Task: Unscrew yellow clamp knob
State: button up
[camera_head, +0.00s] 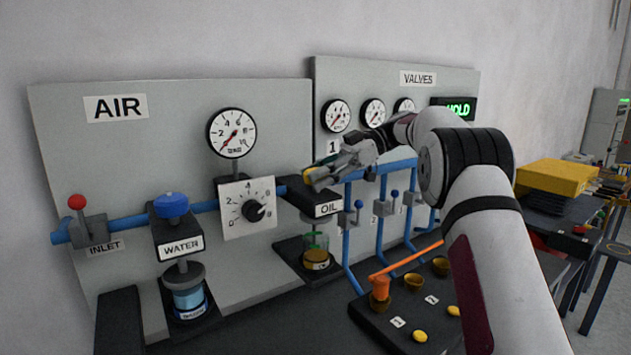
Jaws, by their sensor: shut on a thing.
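The yellow clamp knob (307,175) shows as a small patch of yellow on top of the block labelled OIL (328,208), on the blue pipe line. My gripper (319,177) reaches in from the right and is shut on the knob. Its fingers cover most of the knob, so the knob's full shape and its thread are hidden. A clear cup with a green piece and amber contents (316,251) stands below the OIL block.
A WATER unit with a blue knob (172,205) and a dial plate (248,208) stand left of the OIL block. Blue valve pipes (382,215) rise close at the right. A dark tray (370,325) with cups and yellow pieces lies below. Panels stand behind.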

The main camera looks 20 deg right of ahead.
jog(key=shift+a+f+n+g+b, duration=0.1)
jog(key=shift+n+g+b, duration=0.25)
jog(key=shift+n+g, duration=0.35)
jog(key=o, duration=1.2)
jog(key=shift+s+r+m+t+p, duration=0.1)
jog(key=shift+r+m+t+p, duration=0.1)
jog(key=shift+m+t+p, duration=0.25)
